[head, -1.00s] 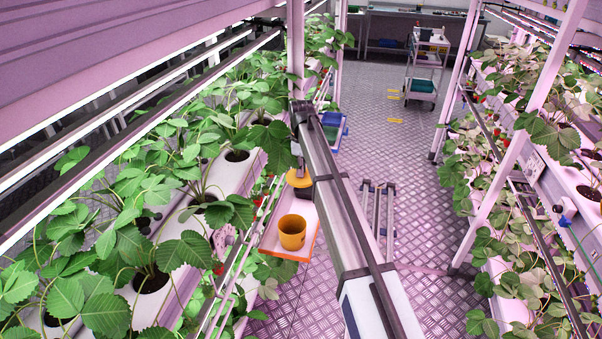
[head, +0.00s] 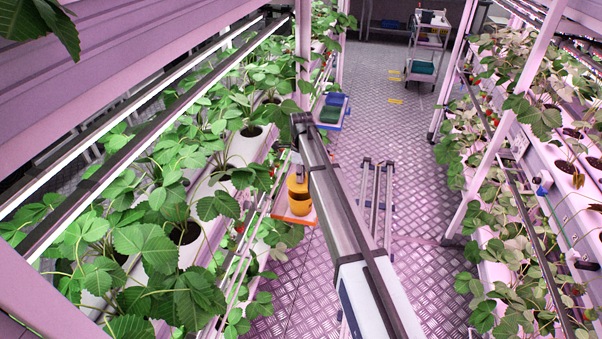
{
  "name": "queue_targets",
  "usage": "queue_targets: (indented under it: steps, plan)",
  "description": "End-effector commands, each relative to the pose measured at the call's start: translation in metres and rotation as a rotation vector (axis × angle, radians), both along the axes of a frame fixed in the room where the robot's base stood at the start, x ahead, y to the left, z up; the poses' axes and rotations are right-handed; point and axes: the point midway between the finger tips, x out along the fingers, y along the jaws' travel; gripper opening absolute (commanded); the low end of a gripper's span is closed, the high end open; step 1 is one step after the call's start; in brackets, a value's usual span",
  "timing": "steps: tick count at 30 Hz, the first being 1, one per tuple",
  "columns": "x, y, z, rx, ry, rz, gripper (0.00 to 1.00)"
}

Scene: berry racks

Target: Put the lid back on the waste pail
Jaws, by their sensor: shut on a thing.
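The waste pail is a small orange-yellow tub (head: 300,208) on a shallow tray with an orange rim (head: 280,218), left of my arm. The yellow lid (head: 298,184) shows directly above the pail in the picture. A dark band shows between lid and pail, and I cannot tell whether they touch. My gripper (head: 296,171) is at the far end of my arm, over the lid, and is shut on it. The fingertips are small and partly hidden, and my arm covers the right side of the tray.
Plant racks with strawberry leaves line the left (head: 190,235) and right (head: 530,200). A blue tray with a green tub (head: 331,113) is beyond my arm. A white cart (head: 424,50) stands far back. The aisle floor (head: 400,130) is mostly clear.

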Motion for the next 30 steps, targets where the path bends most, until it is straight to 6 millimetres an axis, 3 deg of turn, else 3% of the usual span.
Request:
queue_targets:
  steps: [15,30]
  plan:
    - [0.0,0.0,-0.044,0.0,0.0,0.0,0.0]
    - [0.0,0.0,-0.05,0.0,0.0,0.0,0.0]
